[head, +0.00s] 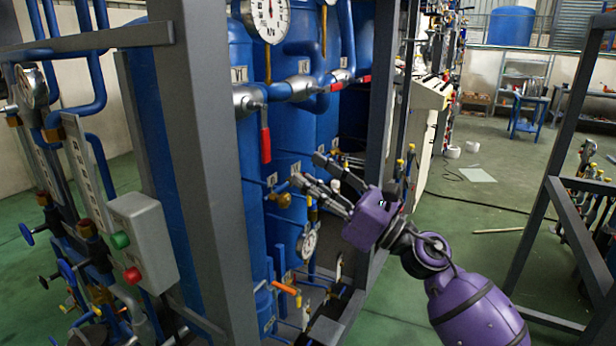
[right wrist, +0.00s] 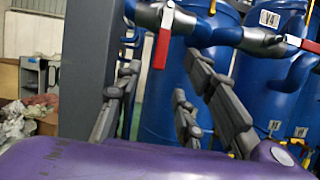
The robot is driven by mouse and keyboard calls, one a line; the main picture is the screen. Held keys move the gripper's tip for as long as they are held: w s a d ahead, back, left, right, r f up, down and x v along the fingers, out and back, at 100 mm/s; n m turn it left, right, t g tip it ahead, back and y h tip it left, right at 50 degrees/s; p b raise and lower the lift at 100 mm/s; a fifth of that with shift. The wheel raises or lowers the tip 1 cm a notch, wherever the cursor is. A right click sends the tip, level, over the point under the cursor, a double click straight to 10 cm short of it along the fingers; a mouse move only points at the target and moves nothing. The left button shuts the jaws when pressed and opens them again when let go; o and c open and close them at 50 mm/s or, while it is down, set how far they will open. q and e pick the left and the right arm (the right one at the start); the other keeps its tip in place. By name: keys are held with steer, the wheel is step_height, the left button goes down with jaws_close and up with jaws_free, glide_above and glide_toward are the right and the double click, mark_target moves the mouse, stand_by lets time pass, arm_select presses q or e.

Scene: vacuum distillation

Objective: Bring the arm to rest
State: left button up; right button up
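My right arm, purple, comes in from the lower right in the head view. Its gripper (head: 308,172) is in front of the blue vessels (head: 290,130), inside the grey rig frame, below the red-handled valves. In the right wrist view the grey fingers of this gripper (right wrist: 160,78) stand wide apart with nothing between them. A valve with a hanging red handle (head: 265,145) is to the left of the gripper in the head view; a red handle (right wrist: 162,48) also shows above the fingers in the wrist view. My left gripper is not in view.
A thick grey post (head: 205,150) stands left of the vessels. A grey box (head: 143,240) with green and red buttons is at the left. A gauge (head: 307,243) and small valves sit below the gripper. Open green floor (head: 450,240) lies to the right, before a dark frame (head: 530,230).

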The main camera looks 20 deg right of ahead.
stand_by(0.3)
